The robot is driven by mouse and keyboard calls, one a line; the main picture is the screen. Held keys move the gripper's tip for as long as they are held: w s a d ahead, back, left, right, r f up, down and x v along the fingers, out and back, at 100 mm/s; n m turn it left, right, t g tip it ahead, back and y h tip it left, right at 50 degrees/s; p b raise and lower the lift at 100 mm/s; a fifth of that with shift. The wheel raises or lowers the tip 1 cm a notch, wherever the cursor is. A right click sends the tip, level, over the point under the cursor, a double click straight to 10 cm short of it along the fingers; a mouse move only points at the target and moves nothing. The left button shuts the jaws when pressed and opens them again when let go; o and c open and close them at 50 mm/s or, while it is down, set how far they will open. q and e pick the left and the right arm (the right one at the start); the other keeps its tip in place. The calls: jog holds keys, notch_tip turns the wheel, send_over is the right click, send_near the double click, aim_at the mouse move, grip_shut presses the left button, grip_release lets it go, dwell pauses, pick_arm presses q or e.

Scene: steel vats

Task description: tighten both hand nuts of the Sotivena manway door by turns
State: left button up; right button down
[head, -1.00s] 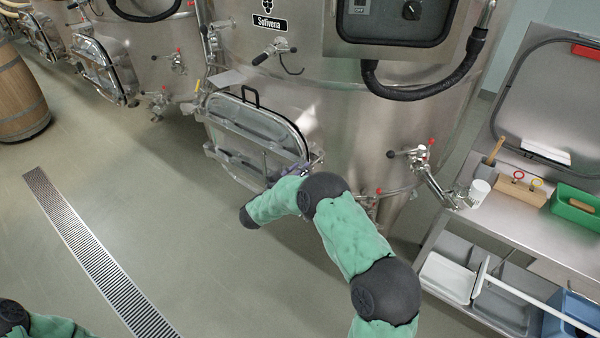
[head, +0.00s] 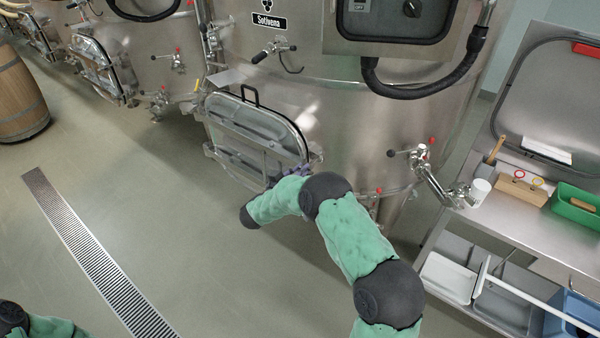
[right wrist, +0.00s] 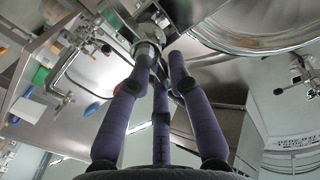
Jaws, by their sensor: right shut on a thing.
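The Sotivena manway door (head: 245,122) is a rectangular steel door with rounded corners and a black handle on top, low on the front of the Sotivena vat (head: 330,110). It appears to sit against its opening. My right gripper (head: 298,170) is at the door's lower right edge, mostly hidden behind my green forearm. In the right wrist view, its purple fingers (right wrist: 158,62) close around a steel hand nut (right wrist: 147,52). The second hand nut cannot be made out clearly. Only a piece of my left arm shows at the lower left of the head view; its gripper is outside the picture.
A valve with a red-tipped lever (head: 420,155) juts from the vat right of my arm. A steel bench (head: 500,225) with a white cup (head: 480,190) and a green bin (head: 577,203) stands further right. The floor left of the door is clear around a drain grate (head: 95,255).

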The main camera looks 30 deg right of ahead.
jog(key=m+b, duration=0.1)
jog(key=m, duration=0.1)
jog(key=m+b, duration=0.2)
jog(key=s+f+m+b, duration=0.1)
jog(key=m, duration=0.1)
jog(key=shift+s+d+f+b, duration=0.1)
jog(key=shift+d+b, duration=0.15)
jog(key=shift+b, duration=0.1)
notch_tip(320, 180, down, 4)
jog(key=m+b, duration=1.3)
jog(key=m, duration=0.5)
jog(key=shift+m, duration=0.3)
jog(key=shift+a, duration=0.1)
jog(key=c, duration=1.1)
grip_release()
jog(key=shift+c, duration=0.2)
